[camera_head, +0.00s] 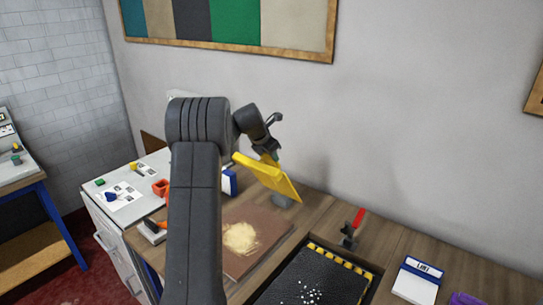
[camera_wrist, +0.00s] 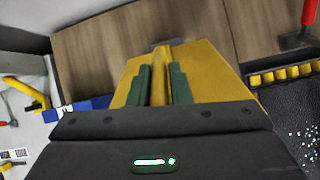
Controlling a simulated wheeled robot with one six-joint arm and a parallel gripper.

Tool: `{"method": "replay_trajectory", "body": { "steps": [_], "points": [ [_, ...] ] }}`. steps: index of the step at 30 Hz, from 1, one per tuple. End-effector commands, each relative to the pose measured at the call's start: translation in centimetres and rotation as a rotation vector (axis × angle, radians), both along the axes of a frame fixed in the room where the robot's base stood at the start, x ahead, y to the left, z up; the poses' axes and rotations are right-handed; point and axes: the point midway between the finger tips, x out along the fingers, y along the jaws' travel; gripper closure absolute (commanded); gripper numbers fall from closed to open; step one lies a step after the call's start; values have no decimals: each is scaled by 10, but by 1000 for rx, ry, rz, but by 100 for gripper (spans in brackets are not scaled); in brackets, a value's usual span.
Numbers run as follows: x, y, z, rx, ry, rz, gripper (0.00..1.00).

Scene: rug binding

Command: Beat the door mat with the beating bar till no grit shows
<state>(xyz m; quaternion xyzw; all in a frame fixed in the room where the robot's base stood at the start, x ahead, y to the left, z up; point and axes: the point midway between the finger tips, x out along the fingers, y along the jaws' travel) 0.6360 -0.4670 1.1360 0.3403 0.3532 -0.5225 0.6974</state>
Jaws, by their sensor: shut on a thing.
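My gripper (camera_head: 266,152) is shut on the handle of a yellow tool (camera_head: 275,180), which looks like the beating bar. It has a flat, broad yellow part and is held tilted above the bench. In the wrist view, the green fingers of my gripper (camera_wrist: 160,88) pinch the ridge of the beating bar (camera_wrist: 205,75). A brown mat (camera_head: 262,218), which looks like the door mat, lies flat on the bench, below and left of the bar. A pale sandy patch of grit (camera_head: 241,238) shows on it. My arm hides its left part.
A black pebbled surface (camera_head: 325,280) with white specks and a yellow-black striped edge lies at front right. Behind it stands a red-handled clamp (camera_head: 352,228). A blue-white box (camera_head: 418,280) is further right. Small tools and cards lie left. The wall is close behind.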

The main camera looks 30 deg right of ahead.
Motion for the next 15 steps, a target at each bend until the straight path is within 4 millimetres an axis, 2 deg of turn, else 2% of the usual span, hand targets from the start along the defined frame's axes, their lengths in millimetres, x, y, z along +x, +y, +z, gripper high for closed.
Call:
{"method": "replay_trajectory", "body": {
  "steps": [5,6,8,9,15],
  "points": [
    [2,-1,5,-9,-9,2,100],
    [2,-1,5,-9,-9,2,76],
    [1,-1,5,-8,-8,1,65],
    [1,-1,4,-7,-7,1,62],
    [1,-1,2,-4,-4,1,62]
  ]
}}
